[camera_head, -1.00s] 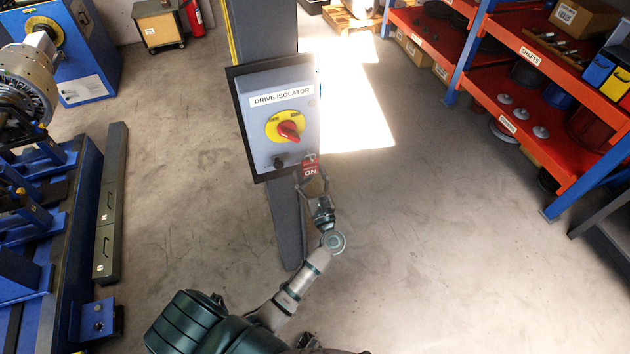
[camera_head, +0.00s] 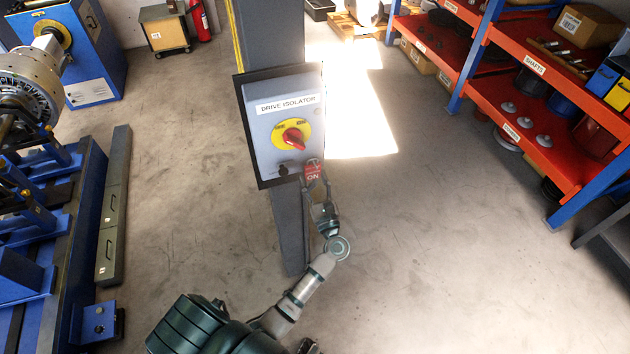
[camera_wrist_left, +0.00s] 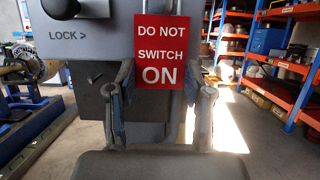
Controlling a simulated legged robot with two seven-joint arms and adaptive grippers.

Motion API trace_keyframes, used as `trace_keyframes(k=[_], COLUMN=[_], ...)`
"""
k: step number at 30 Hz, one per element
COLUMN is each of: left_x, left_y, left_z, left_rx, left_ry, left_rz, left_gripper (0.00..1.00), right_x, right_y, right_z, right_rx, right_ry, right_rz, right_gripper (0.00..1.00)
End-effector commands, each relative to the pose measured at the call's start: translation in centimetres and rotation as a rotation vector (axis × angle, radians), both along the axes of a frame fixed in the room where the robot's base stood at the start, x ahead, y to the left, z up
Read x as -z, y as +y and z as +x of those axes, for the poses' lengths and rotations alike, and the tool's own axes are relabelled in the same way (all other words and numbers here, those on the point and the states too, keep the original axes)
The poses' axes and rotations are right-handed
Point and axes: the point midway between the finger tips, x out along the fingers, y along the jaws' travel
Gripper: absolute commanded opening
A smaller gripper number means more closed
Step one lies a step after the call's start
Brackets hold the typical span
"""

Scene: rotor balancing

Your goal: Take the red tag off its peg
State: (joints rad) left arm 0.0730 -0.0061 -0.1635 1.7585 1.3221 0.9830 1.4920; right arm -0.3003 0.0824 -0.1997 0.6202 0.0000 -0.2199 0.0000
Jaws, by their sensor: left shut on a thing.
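The red tag (camera_head: 313,173) is at the lower right corner of the grey drive isolator box (camera_head: 264,140). In the left wrist view the tag (camera_wrist_left: 161,51) reads "DO NOT SWITCH ON" and hangs upright. My left gripper (camera_head: 314,182) is shut on the tag's lower part from below. In the wrist view its fingers (camera_wrist_left: 162,88) stand on both sides of the tag's lower edge. The peg is hidden, so I cannot tell whether the tag still hangs on it. The red rotary switch (camera_head: 293,137) sits on a yellow plate above. My right gripper is not in view.
A dark knob (camera_head: 283,171) is on the box left of the tag. The box is on a grey column (camera_head: 268,35). Red shelving (camera_head: 540,135) stands right, a blue machine bed (camera_head: 60,215) left. The floor between is clear.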

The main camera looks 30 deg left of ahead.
Motion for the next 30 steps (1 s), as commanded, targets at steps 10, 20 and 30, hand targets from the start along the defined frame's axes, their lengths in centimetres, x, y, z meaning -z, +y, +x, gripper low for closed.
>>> trace_keyframes(k=[10, 20, 30], left_x=[-0.8, -0.9, -0.6], left_y=[-0.9, -2.0, -3.5], left_z=[-0.5, -1.8, -2.9], left_rx=[0.002, 0.000, 0.001], left_ry=[-0.008, -0.011, -0.005], left_rz=[0.005, 0.004, 0.002], left_gripper=[0.25, 0.20, 0.20], right_x=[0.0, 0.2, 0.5], right_y=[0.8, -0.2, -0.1], right_z=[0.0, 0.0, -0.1], right_rx=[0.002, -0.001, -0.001], right_ry=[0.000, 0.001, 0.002], right_rz=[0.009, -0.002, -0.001], right_gripper=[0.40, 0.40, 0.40])
